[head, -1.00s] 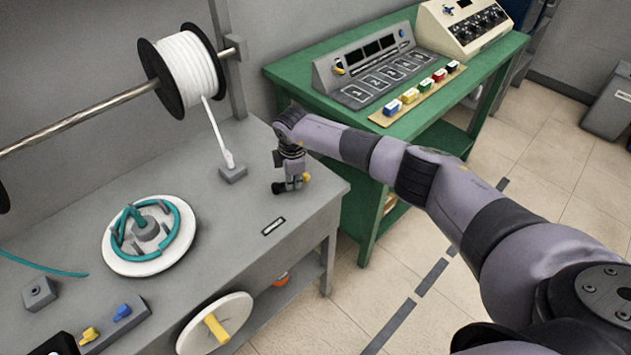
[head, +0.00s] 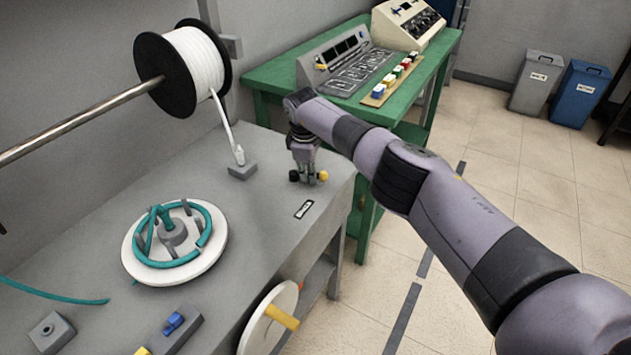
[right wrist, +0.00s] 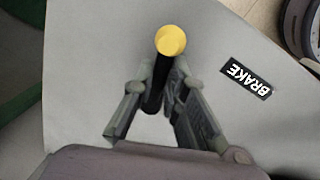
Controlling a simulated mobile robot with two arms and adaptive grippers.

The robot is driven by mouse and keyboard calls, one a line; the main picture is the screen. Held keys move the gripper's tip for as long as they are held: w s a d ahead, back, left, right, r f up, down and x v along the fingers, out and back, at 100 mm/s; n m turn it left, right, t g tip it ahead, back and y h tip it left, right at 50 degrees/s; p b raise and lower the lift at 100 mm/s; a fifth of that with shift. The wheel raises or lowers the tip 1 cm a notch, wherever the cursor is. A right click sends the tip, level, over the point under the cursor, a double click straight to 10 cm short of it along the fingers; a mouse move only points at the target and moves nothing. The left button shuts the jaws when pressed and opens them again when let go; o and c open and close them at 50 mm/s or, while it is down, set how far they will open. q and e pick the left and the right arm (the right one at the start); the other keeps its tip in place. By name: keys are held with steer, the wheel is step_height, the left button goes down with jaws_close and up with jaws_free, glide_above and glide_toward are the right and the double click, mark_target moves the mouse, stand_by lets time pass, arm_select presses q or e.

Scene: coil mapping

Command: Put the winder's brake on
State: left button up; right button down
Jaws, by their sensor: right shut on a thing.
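The brake lever shows in the right wrist view as a black rod with a yellow knob (right wrist: 171,40); the knob also shows in the head view (head: 323,176). My right gripper (head: 307,174) is at the bench's right end, pointing down. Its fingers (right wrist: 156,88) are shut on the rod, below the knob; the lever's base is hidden. A BRAKE label (right wrist: 246,77) lies beside it, also in the head view (head: 303,210). The winder's white disc (head: 135,262) carries a teal coil (head: 208,222).
A white wheel (head: 258,335) with a yellow handle (head: 283,317) is on the bench front. A white spool (head: 197,70) feeds a strand to a grey block (head: 242,172). A green table (head: 440,55) with consoles stands behind my right arm.

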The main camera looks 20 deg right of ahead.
steer(key=shift+a+m, duration=0.15)
steer(key=shift+m, duration=0.15)
arm_select(q)
steer(key=shift+a+f, duration=0.35)
steer(key=shift+f, duration=0.1)
arm_select(e)
steer(key=c, duration=1.6)
jaws_free()
steer(key=shift+s, duration=0.1)
arm_select(q)
steer(key=shift+s+a, duration=0.2)
steer(key=shift+w+d, duration=0.15)
arm_select(e)
step_height(320, 180, up, 12)
steer(key=s+a, duration=0.1)
steer(key=shift+s+a, duration=0.2)
steer(key=shift+s, duration=0.2)
steer(key=shift+f, duration=0.2)
